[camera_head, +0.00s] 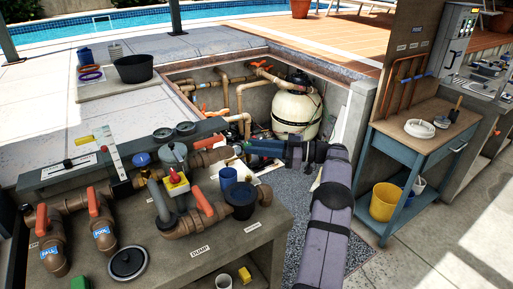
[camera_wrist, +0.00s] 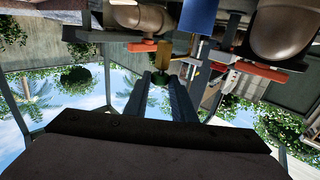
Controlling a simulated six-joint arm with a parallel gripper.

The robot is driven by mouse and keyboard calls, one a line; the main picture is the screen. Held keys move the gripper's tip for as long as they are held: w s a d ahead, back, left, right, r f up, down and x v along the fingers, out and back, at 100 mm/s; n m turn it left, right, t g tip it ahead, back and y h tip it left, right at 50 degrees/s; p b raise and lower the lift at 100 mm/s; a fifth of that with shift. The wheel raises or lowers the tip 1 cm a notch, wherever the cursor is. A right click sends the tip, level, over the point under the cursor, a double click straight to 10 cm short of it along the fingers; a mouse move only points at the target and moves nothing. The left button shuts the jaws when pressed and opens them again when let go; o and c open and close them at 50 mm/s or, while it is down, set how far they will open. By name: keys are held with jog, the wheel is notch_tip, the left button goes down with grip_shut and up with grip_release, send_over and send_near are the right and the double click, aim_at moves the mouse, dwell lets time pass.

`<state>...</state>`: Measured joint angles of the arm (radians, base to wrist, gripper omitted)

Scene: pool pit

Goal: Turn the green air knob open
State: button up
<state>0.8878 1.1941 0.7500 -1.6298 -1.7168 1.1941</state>
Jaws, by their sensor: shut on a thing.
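My gripper (camera_head: 250,147) reaches in from the right over the bench, its two slim dark fingers pointing left. In the wrist view the fingers (camera_wrist: 166,84) close on the small green air knob (camera_wrist: 160,76), which shows between and just past their tips. A brass-coloured fitting (camera_wrist: 166,48) sits right beyond the knob. In the head view the green air knob is mostly hidden by the fingertips, so its turned angle cannot be told.
Brown pipes with orange handles (camera_head: 96,203) crowd the bench left of my gripper. A cream filter tank (camera_head: 297,110) stands behind in the pit. A blue workbench (camera_head: 425,140) is at right.

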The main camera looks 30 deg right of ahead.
jog(key=shift+r, duration=0.15)
dwell(0.3)
jog(key=o, duration=1)
jog(key=b+v, duration=0.1)
jog(key=v, duration=0.6)
jog(key=shift+b, duration=0.4)
jog(key=shift+d, duration=0.1)
